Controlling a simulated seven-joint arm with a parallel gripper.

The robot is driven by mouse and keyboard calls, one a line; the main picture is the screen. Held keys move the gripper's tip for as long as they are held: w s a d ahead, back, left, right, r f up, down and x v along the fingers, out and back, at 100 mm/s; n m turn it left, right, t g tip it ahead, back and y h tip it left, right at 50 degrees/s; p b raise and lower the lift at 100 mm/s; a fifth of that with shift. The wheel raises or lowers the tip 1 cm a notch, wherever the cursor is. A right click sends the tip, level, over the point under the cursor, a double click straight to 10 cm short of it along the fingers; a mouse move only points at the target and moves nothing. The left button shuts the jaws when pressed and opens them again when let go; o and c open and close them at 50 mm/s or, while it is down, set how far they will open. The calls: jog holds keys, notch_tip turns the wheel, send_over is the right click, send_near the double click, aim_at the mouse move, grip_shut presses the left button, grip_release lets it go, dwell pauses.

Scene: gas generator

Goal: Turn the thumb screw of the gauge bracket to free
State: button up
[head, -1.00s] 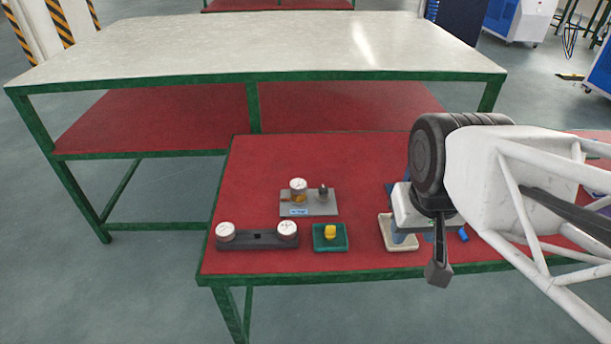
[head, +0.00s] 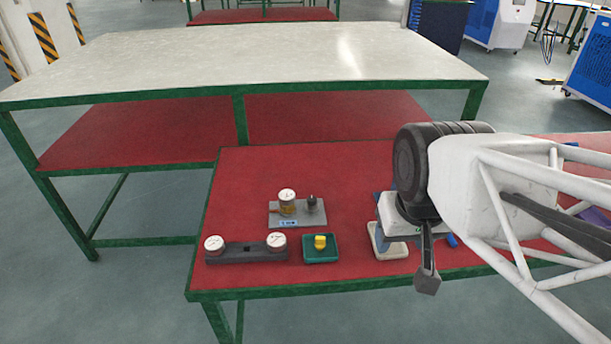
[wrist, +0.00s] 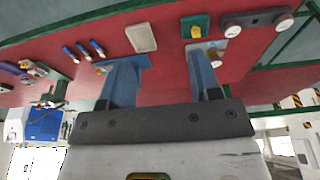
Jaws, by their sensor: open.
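The gauge bracket (head: 276,220) is a grey plate on the red table, with a white-faced gauge (head: 287,196) on a brass fitting. A dark knob (head: 312,203), which looks like the thumb screw, stands at its right. Its exact turn angle is too small to tell. In the wrist view the bracket (wrist: 217,44) shows beyond the right finger, which partly covers it. My gripper (wrist: 158,72) is open and empty, its two blue-grey fingers well apart. In the head view my arm is to the right of the bracket, apart from it, and mostly hides the gripper.
A dark block with two white gauges (head: 245,255) lies at the front left. Beside it is a green tray with a yellow knob (head: 320,248). A pale tray (head: 388,252) sits by my gripper. Blue pens (wrist: 83,50) lie farther off. Bare red table surrounds the bracket's back.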

jog(key=w+a+m, duration=0.1)
jog(key=w+m, duration=0.4)
jog(key=w, duration=0.5)
jog(key=m+g, duration=0.3)
jog(key=m, duration=1.2)
send_over(312, 198)
notch_tip(312, 198, down, 19)
jog(key=shift+f, duration=0.2)
jog(key=shift+f, duration=3.9)
jog(key=shift+c, duration=0.2)
